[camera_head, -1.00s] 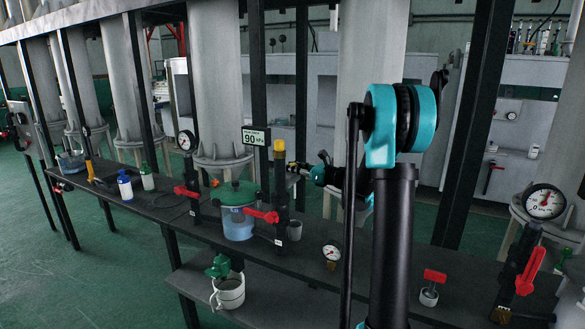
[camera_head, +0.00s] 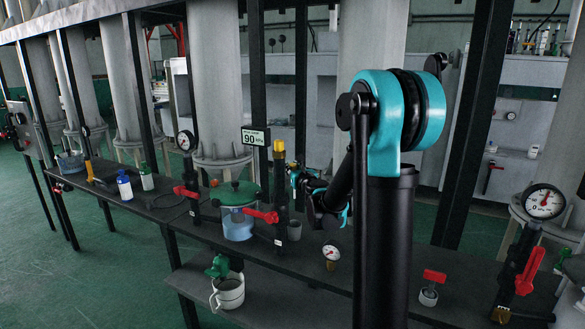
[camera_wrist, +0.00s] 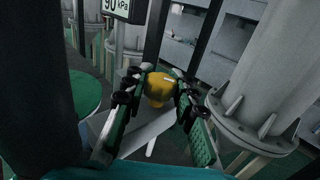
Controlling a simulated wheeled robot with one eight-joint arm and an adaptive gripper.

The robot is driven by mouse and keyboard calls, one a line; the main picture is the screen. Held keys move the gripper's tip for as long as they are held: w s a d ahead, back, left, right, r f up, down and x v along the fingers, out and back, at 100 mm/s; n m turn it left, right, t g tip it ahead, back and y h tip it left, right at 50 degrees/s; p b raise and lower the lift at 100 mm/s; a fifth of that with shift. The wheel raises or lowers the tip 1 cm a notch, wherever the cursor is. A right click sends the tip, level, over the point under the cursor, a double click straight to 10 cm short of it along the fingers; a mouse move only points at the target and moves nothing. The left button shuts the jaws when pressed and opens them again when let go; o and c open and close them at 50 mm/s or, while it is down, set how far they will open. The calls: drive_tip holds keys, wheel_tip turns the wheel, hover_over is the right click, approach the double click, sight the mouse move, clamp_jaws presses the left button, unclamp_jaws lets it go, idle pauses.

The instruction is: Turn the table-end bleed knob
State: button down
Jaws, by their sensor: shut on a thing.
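The yellow knob (camera_head: 279,148) sits on top of a dark upright fitting that carries a red lever (camera_head: 263,215). In the wrist view the yellow knob (camera_wrist: 157,90) lies between my two fingers. My gripper (camera_wrist: 162,82) is shut on it, one finger on each side. In the head view my gripper (camera_head: 293,172) comes in from the right beside the upright fitting, and its fingertips are partly hidden there.
A green-lidded clear pot (camera_head: 238,222) stands left of the fitting. A pressure sign reading 90 kPa (camera_head: 253,137) is just behind. A small gauge (camera_head: 331,253) and a red-topped valve (camera_head: 433,277) are to the right. Dark frame posts and grey columns stand close around.

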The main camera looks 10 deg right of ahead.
sight(293, 164)
drive_tip(key=shift+m+h, duration=0.3)
drive_tip(key=shift+h, duration=0.1)
drive_tip(key=c, duration=1.2)
unclamp_jaws()
wheel_tip(293, 164, up, 10)
drive_tip(key=shift+r, duration=0.1)
